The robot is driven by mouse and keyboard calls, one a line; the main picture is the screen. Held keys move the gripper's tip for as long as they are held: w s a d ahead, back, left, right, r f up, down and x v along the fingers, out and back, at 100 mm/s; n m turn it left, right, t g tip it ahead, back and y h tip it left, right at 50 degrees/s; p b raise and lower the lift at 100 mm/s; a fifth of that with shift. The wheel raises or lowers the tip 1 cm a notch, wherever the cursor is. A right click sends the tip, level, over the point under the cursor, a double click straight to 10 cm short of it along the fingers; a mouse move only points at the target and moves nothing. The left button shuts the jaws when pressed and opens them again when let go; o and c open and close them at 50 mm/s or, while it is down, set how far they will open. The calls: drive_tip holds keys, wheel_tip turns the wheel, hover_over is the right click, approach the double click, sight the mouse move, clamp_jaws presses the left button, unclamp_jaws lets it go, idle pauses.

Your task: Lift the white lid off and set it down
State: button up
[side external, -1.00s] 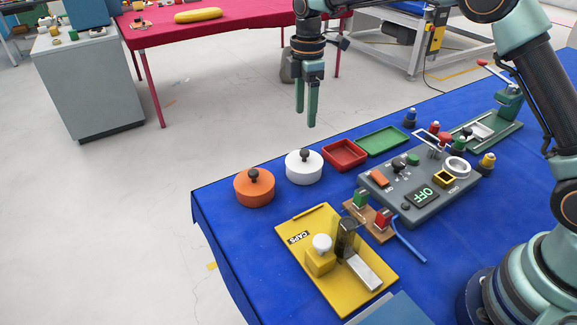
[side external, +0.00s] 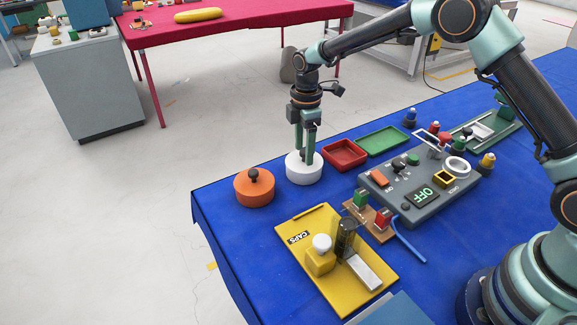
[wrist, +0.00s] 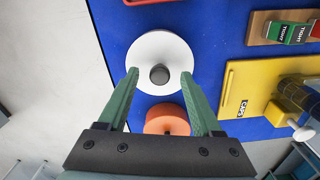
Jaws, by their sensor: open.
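The white lid (wrist: 160,48) with a dark round knob (wrist: 159,74) tops a white round pot (side external: 304,172) on the blue table. My gripper (side external: 304,158) points down over it, with its green fingers at the height of the knob in the side view. In the wrist view, the open fingers (wrist: 160,74) stand on either side of the knob with gaps, apart from it. In the side view the fingers partly hide the knob and lid. I cannot tell whether the fingertips touch the lid top.
An orange pot (side external: 254,190) with a dark knob stands left of the white one. A red tray (side external: 345,155) and green tray (side external: 382,141) lie to the right. A yellow board (side external: 300,224) and grey control panel (side external: 383,203) are nearer. Blue cloth between the pots and board is bare.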

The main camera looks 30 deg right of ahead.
clamp_jaws()
drive_tip(key=shift+r, duration=0.2)
